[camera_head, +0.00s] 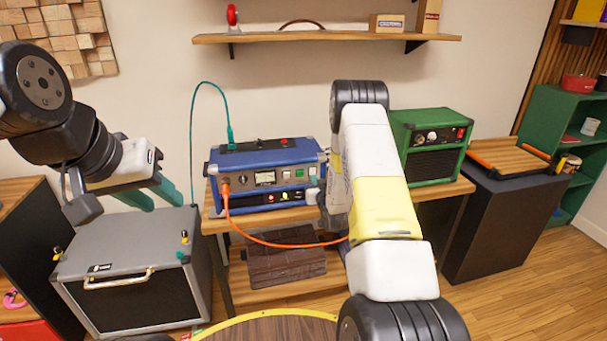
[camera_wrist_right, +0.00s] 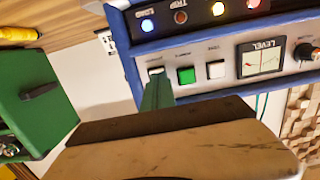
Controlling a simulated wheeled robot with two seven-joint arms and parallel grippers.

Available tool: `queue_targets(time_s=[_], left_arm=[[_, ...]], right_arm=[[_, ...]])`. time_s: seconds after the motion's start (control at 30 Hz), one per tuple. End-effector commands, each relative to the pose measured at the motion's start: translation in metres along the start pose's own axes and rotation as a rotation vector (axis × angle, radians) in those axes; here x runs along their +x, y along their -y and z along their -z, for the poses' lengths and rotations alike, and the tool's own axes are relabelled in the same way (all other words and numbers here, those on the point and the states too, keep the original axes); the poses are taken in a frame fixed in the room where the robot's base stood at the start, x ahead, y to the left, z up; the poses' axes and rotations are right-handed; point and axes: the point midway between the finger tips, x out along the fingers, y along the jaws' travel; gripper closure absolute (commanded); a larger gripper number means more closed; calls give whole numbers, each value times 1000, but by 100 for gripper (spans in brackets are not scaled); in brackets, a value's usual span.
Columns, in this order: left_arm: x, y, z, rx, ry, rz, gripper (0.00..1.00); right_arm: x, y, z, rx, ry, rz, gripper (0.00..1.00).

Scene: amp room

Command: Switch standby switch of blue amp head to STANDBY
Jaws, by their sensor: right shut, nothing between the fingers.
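The blue amp head (camera_head: 265,158) sits on the wooden table in the head view. In the right wrist view its front panel (camera_wrist_right: 225,88) appears upside down, with a white switch (camera_wrist_right: 155,71), a lit green switch (camera_wrist_right: 186,75), another white switch (camera_wrist_right: 215,69) and a level meter. The small labels are too blurred to read surely. My right gripper (camera_wrist_right: 157,92) is shut, its green fingertips at or very near the end white switch; contact cannot be told. My left gripper (camera_head: 152,196) is open and empty above the grey cabinet.
An orange cable (camera_head: 262,242) runs from the amp's front and a teal cable (camera_head: 191,130) from its top. A green amp (camera_head: 430,148) stands to the right. A shelf (camera_head: 325,37) hangs above. The grey speaker cabinet (camera_head: 125,250) stands at left.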

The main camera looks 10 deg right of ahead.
Motion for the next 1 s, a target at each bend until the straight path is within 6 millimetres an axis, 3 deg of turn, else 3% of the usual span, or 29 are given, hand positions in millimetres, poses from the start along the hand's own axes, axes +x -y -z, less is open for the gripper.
queue_targets(time_s=[0.6, 1.0], left_arm=[[0, 0, 0, 0, 0, 0, 64], [0, 0, 0, 0, 0, 0, 64]], right_arm=[[19, -1, -4, 1, 1, -1, 100], [19, 1, -4, 0, 2, 1, 100]])
